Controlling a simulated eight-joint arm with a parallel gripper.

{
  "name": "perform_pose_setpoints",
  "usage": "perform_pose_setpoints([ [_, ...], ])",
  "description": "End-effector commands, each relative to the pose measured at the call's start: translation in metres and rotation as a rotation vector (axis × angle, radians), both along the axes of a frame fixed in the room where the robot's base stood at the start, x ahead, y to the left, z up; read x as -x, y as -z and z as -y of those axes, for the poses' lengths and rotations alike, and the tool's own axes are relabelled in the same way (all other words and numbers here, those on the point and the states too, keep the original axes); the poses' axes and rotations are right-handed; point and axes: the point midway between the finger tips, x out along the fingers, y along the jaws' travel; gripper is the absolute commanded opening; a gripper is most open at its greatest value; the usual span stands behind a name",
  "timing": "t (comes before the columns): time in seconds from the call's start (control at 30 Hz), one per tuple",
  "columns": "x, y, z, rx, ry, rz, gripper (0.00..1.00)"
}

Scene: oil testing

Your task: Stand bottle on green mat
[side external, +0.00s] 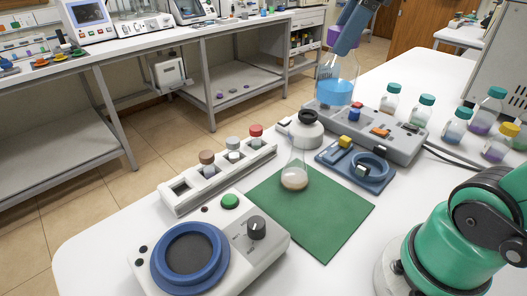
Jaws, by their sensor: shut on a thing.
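The bottle (336,88) is clear glass with blue liquid and a purple cap, upright near the top centre of the side external view. My gripper (347,45) comes down from the top edge and is shut on the bottle near its neck and cap. Its fingertips are partly hidden. The bottle's base appears over the back of a grey device; I cannot tell whether it touches. The green mat (325,225) lies flat in the middle of the white table, in front of the bottle. A flask (294,176) with beige liquid stands on the mat's back part.
A white rack (225,180) with stoppered vials stands left of the mat. A device with a blue ring (190,258) is at front left. A blue tray (372,176) and the grey device (400,140) lie behind right. Several capped bottles (455,125) stand farther right. The mat's front is clear.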

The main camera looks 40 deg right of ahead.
Motion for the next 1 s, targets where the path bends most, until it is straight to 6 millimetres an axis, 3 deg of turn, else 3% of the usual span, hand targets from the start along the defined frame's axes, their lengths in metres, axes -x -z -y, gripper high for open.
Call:
perform_pose_setpoints([
  [0.03, 0.01, 0.005, 0.012, 0.0, 0.033, 0.001, 0.0],
  [0.2, 0.034, 0.017, 0.033, -0.001, 0.078, 0.0, 0.0],
  [0.37, 0.044, 0.025, 0.04, 0.0, 0.096, 0.0, 0.0],
  [0.47, 0.046, 0.039, 0.041, 0.0, 0.096, 0.0, 0.0],
  [0.8, 0.046, 0.132, 0.041, 0.0, 0.096, 0.0, 0.0],
  [1.0, 0.046, 0.171, 0.04, 0.0, 0.096, 0.0, 0.0],
])
